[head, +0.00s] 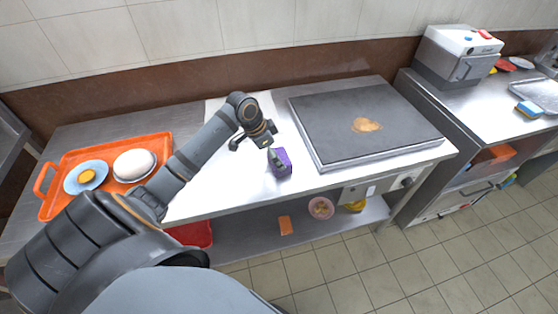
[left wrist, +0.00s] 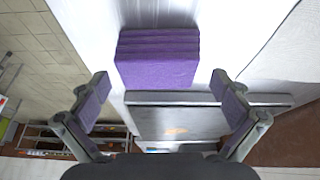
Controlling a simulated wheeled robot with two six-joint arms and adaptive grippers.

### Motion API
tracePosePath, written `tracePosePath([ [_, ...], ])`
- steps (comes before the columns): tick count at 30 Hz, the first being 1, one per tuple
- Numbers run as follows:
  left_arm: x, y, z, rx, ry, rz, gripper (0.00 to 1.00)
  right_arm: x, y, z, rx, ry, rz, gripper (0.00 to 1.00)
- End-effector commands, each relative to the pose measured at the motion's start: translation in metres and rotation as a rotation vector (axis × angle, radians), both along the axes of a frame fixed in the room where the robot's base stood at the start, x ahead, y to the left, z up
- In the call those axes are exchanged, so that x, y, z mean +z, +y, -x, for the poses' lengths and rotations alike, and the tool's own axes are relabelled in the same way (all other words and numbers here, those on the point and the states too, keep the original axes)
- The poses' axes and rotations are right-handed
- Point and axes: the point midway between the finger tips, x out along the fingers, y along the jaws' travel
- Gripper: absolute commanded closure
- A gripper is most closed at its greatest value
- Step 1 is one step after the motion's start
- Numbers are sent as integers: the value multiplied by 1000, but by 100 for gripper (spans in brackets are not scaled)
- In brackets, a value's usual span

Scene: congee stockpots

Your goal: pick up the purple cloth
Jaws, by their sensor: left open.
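The purple cloth (head: 283,165) is a folded, block-like stack on the steel counter, left of the dark griddle plate. In the left wrist view the cloth (left wrist: 158,62) shows several stacked folds and lies just beyond the fingertips, roughly centred between them. My left gripper (head: 255,150) is over the counter at the cloth; one finger overlaps the cloth in the head view. In the left wrist view the gripper (left wrist: 161,82) has its fingers wide apart with nothing between them. Whether a finger touches the cloth I cannot tell. My right gripper is not in view.
A griddle (head: 335,115) with a brown patch stands right of the cloth. An orange tray (head: 110,146) with a blue plate (head: 72,182) and a white rounded item (head: 134,164) lies left. A pink bowl (head: 321,208) is on the lower shelf. The counter around the cloth is clear.

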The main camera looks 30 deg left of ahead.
Motion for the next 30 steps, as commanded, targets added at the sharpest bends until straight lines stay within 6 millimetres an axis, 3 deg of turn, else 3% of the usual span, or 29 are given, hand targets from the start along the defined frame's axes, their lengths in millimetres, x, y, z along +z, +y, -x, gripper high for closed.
tracePosePath([
  [6, -27, -9, -9, 1, 1, 1, 0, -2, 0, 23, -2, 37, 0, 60],
  [13, -29, -8, -10, -1, 0, -2, 0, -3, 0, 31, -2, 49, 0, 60],
  [22, -29, -8, -9, -1, 0, -2, 41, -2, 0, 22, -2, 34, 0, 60],
  [30, -28, -8, -9, -1, 0, -2, 43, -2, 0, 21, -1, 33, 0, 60],
])
